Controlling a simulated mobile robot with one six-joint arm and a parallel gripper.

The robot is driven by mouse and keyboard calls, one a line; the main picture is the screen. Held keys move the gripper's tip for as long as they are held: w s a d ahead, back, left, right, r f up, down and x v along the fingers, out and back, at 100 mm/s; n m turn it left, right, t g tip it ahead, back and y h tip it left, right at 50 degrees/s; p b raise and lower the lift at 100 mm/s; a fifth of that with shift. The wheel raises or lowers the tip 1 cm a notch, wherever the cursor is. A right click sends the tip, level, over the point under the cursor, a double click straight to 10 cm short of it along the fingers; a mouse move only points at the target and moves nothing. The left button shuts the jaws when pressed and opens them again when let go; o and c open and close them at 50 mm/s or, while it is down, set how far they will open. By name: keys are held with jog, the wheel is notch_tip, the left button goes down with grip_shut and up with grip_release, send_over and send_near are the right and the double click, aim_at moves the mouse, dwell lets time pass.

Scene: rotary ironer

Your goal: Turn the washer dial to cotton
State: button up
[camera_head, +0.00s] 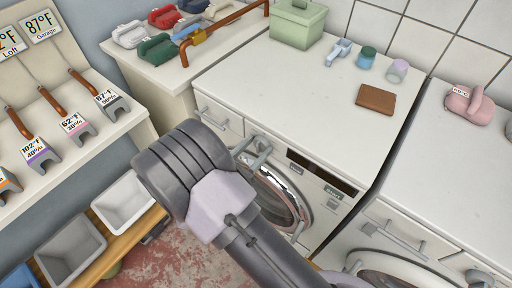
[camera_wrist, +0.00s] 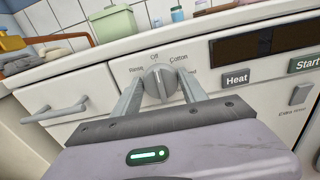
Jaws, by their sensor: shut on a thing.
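The washer dial (camera_wrist: 160,80) is a grey round knob on the white front panel of the washer (camera_head: 325,192), in the wrist view. Around it are the labels Rinse, Off and Cotton, plus one at the right partly hidden by a finger. The dial's raised grip stands roughly upright, toward Off; Cotton is to its upper right. My gripper (camera_wrist: 161,88) has one finger on each side of the dial and is shut on it. In the head view my gripper (camera_head: 256,152) is at the washer's front, and the dial cannot be made out there.
Right of the dial are a Heat button (camera_wrist: 235,78), a dark display (camera_wrist: 270,40) and a Start button (camera_wrist: 306,64). A drawer handle (camera_wrist: 55,112) sticks out at the left. On the counter are a green box (camera_head: 298,22) and a brown pad (camera_head: 376,99).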

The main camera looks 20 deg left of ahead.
jog(key=m+b, duration=0.1)
jog(key=m, duration=0.3)
jog(key=shift+d+f+m, duration=0.1)
jog(key=shift+m, duration=0.3)
jog(key=shift+d+m+b, duration=0.1)
jog(key=shift+m+b, duration=0.4)
jog(key=shift+m, duration=1.3)
jog(key=o, duration=1.3)
jog(key=shift+s, duration=0.1)
jog(key=shift+o, duration=0.2)
